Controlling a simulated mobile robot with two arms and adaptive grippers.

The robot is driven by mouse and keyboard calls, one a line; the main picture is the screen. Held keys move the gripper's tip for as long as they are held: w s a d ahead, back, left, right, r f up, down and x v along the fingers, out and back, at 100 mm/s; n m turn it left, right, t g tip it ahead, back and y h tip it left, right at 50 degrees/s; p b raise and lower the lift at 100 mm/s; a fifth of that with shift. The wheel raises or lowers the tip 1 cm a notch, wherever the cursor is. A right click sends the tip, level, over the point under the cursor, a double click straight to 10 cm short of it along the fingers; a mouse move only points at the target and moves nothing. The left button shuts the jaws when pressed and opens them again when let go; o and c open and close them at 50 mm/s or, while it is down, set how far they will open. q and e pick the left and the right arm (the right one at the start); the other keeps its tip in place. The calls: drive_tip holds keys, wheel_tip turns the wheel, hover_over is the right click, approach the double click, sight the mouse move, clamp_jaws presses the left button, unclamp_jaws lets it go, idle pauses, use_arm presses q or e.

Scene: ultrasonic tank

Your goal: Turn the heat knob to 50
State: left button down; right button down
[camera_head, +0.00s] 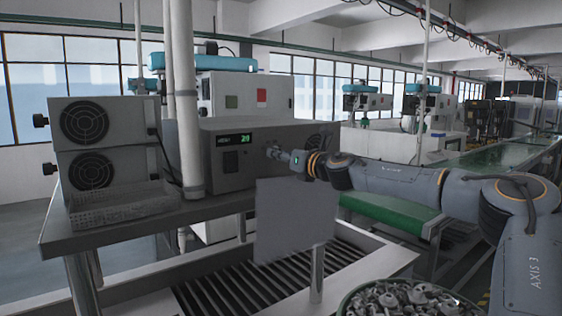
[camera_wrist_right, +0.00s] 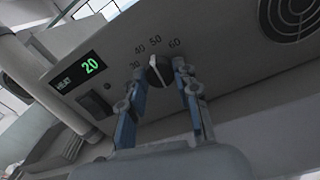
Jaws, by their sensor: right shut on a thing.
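My left gripper is not in view.
A dark rocker switch (camera_wrist_right: 95,105) sits below the display. Two stacked fan units (camera_head: 105,148) stand left on the metal table (camera_head: 130,226), with a white vertical pipe (camera_head: 186,100) between them and the box. A bin of metal parts (camera_head: 408,298) is at the front right.

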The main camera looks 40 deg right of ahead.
drive_tip(key=shift+m+b, duration=0.4)
drive_tip(key=shift+m, duration=1.1)
drive_tip(key=c, duration=1)
unclamp_jaws()
drive_tip(key=shift+s, duration=0.15)
